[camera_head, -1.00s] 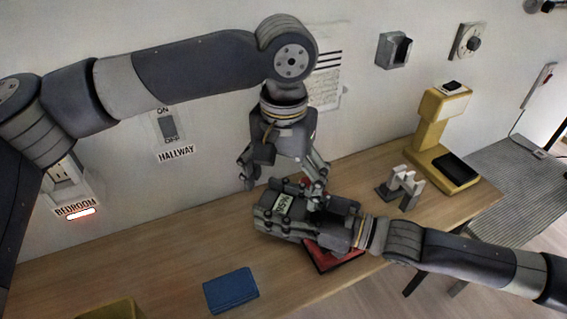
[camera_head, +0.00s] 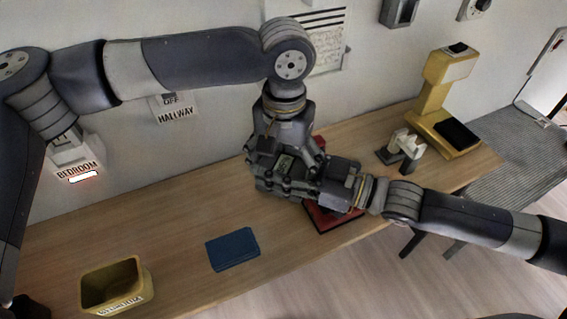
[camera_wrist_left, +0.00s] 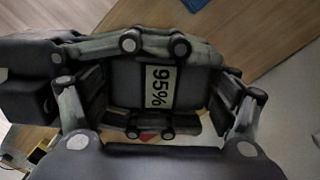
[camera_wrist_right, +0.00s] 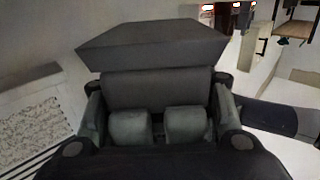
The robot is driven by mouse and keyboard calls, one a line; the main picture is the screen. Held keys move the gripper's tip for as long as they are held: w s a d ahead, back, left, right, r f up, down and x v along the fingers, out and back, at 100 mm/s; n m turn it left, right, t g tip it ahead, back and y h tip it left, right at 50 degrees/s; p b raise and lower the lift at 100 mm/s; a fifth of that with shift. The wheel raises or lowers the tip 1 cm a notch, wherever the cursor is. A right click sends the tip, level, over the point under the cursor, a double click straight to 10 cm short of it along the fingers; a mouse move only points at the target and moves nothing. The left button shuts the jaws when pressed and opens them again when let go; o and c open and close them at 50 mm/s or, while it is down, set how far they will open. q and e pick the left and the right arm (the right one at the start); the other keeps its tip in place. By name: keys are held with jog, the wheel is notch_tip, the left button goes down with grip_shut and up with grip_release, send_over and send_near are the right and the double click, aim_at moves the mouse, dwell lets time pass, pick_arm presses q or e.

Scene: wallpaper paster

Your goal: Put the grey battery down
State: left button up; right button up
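The grey battery (camera_wrist_left: 160,88), with a white "95%" label, is held above the table. In the head view the battery (camera_head: 285,163) is mostly hidden by both grippers. My right gripper (camera_head: 288,180) is shut on it from the right; the grey block also fills its fingers in the right wrist view (camera_wrist_right: 155,90). My left gripper (camera_head: 287,152) comes down from above, its fingers at two opposite sides of the battery. I cannot tell whether the left fingers press on it.
A red pad (camera_head: 335,217) lies under the right gripper. A blue pad (camera_head: 233,249) and a yellow bin (camera_head: 118,290) are on the table (camera_head: 190,215). A grey-white stand (camera_head: 403,150) and a yellow device (camera_head: 435,105) stand right. The wall is close behind.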

jog(key=o, duration=0.4)
jog(key=shift+r, duration=0.1)
jog(key=shift+o, duration=0.3)
jog(key=shift+d, duration=0.1)
